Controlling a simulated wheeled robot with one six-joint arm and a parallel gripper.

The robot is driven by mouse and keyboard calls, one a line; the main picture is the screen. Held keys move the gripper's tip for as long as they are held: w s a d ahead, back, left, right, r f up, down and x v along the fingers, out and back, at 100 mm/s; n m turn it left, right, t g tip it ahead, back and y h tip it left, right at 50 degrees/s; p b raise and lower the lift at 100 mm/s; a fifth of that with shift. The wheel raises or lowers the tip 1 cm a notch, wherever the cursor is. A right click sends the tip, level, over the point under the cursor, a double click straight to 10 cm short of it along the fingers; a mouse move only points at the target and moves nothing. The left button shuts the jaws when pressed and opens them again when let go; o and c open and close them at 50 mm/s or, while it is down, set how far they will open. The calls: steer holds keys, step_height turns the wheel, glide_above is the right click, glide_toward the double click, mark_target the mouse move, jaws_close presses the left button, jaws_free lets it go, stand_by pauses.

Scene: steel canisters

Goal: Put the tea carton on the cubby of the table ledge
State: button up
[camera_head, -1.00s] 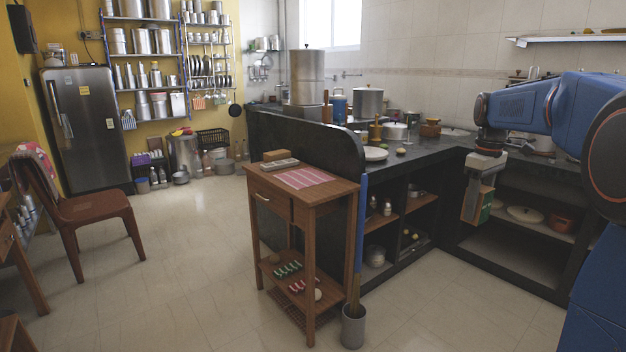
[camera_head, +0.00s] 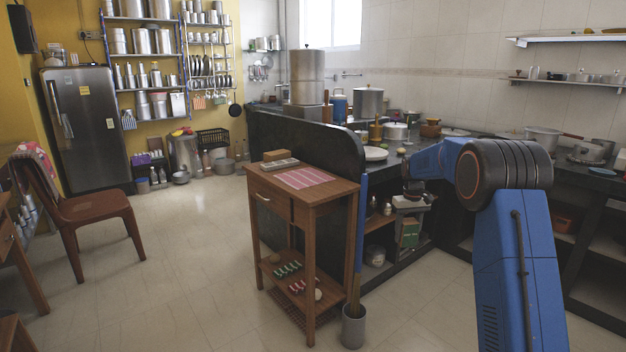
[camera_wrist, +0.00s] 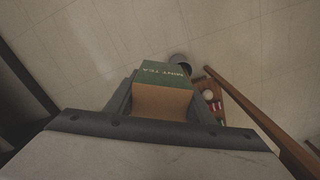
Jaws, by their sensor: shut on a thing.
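The tea carton (camera_head: 409,232) is green with a brown side. My gripper (camera_head: 409,212) is shut on it and holds it upright in the air in front of the dark counter's shelf openings. I cannot tell which compartment is the cubby.
A wooden side table (camera_head: 311,205) with a pink striped cloth stands left of the carton. A grey bin (camera_head: 353,328) holding a blue-handled pole stands at its foot.

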steer(key=w+a+f+m, duration=0.1)
steer(key=w+a+f, duration=0.2)
steer(key=f, duration=0.3)
steer(key=w+a+f+m, duration=0.1)
steer(key=w+a+f, duration=0.15)
steer(key=f, duration=0.25)
steer(key=s+f, duration=2.3)
steer(key=f, duration=0.1)
steer(key=shift+f, duration=0.2)
steer(key=shift+w+d, duration=0.1)
